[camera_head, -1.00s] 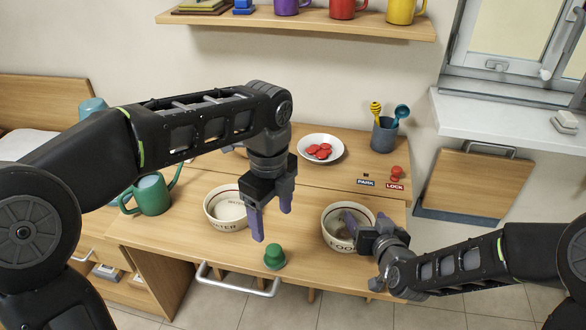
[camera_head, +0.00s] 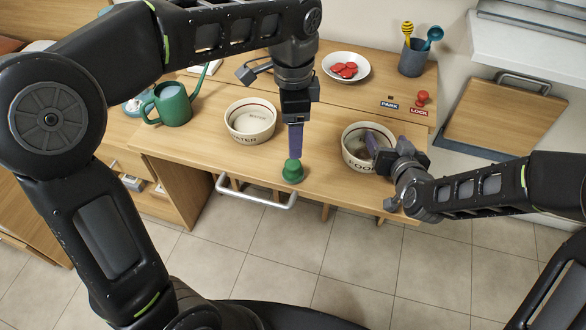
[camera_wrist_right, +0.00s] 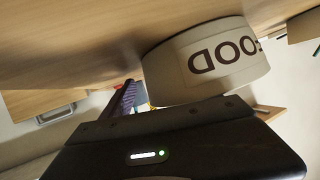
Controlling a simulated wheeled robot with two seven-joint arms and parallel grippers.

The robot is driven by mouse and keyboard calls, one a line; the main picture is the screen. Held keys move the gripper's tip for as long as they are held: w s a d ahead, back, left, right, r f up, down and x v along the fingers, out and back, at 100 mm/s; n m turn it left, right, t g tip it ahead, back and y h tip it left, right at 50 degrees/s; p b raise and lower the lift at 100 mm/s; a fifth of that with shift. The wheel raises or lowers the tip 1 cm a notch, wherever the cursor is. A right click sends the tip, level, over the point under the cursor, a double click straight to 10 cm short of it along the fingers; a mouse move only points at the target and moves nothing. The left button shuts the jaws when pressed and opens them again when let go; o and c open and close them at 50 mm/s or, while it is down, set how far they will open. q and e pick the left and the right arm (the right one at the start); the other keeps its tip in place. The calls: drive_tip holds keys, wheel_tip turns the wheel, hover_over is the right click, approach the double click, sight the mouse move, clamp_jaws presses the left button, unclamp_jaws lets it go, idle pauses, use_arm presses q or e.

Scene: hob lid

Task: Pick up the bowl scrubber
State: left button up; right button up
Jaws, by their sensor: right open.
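A green knob-shaped thing (camera_head: 292,172), perhaps the bowl scrubber, stands near the table's front edge between two bowls. My left gripper (camera_head: 294,156) points down at it, its purple fingers lined up one behind the other at the knob's top. Whether they are apart or grip it cannot be seen. My right gripper (camera_head: 385,140) is open at the FOOD bowl (camera_head: 364,166), with one finger reaching over or into the bowl. In the right wrist view the FOOD bowl (camera_wrist_right: 215,60) stands close to a purple finger. The bowl's inside is partly hidden.
The WATER bowl (camera_head: 250,137) stands left of the green thing, with a green watering can (camera_head: 172,105) further left. Behind are a white plate (camera_head: 330,72) with red pieces, a utensil cup (camera_head: 413,60) and a red knob (camera_head: 422,98). A metal rail (camera_head: 255,198) runs along the front.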

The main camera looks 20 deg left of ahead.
sight(293, 163)
use_arm(q)
drive_tip(key=shift+f, duration=3.45)
wheel_tip(293, 163, down, 5)
drive_tip(key=shift+f, duration=0.1)
drive_tip(key=shift+c, duration=0.2)
clamp_jaws()
wheel_tip(293, 163, up, 10)
drive_tip(key=shift+r, duration=0.1)
